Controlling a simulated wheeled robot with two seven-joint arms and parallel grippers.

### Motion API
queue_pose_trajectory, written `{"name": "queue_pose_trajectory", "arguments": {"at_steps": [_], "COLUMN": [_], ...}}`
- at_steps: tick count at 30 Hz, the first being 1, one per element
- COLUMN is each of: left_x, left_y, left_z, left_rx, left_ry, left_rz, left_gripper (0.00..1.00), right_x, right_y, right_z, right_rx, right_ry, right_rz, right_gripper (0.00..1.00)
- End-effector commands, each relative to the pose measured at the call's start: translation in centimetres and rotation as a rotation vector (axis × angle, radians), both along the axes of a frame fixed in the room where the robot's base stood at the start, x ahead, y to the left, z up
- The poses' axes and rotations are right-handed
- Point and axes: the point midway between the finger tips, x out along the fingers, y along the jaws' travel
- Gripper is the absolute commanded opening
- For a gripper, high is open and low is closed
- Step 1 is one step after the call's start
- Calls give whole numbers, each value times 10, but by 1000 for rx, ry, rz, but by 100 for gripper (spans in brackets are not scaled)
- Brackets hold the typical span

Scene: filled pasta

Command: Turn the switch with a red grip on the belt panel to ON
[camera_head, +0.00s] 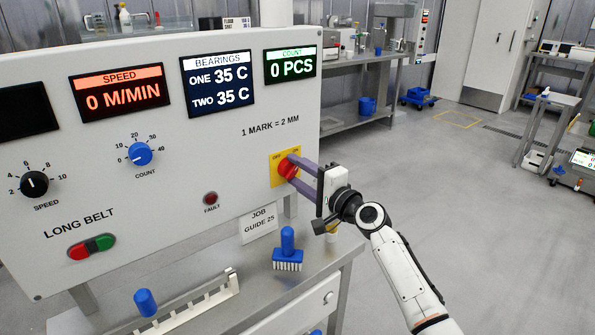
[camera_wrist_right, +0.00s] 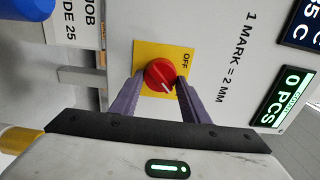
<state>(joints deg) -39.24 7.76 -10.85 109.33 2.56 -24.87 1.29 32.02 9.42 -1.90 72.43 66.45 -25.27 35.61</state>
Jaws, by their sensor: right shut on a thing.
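The switch with the red grip (camera_head: 287,169) sits on a yellow plate (camera_head: 277,180) at the right end of the belt panel (camera_head: 150,185). My right gripper (camera_head: 292,170) reaches it from the right, shut on the red grip with one finger on each side. In the right wrist view the red grip (camera_wrist_right: 158,74) lies between the purple fingertips. Its white mark points to the lower right there, away from the OFF label (camera_wrist_right: 186,60). The ON label is hidden there by a finger. My left gripper is not in view.
Black (camera_head: 35,184) and blue (camera_head: 140,153) dials and a red-green button pair (camera_head: 91,247) are on the panel. The speed display (camera_head: 121,93) reads 0 M/MIN. A blue brush (camera_head: 287,250) stands on the bench below.

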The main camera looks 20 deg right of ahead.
Motion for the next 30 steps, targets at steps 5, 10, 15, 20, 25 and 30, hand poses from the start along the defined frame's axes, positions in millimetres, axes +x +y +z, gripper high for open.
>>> {"name": "queue_pose_trajectory", "arguments": {"at_steps": [5, 10, 15, 20, 25, 30], "left_x": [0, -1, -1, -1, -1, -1], "left_y": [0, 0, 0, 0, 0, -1], "left_z": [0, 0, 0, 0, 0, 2], "left_rx": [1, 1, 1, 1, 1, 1], "left_ry": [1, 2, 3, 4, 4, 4], "left_rz": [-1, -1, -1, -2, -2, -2], "left_gripper": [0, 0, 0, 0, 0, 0], "right_x": [0, -1, 0, 0, 0, -8], "right_y": [0, 1, 1, 0, 0, -3], "right_z": [-2, -2, -2, -2, -1, 0], "right_rx": [15, 16, 16, 14, 14, 13], "right_ry": [10, 10, 10, 8, 6, 6], "right_rz": [2, 2, 2, 1, 1, 0], "right_gripper": [19, 19, 45, 59, 59, 59]}}
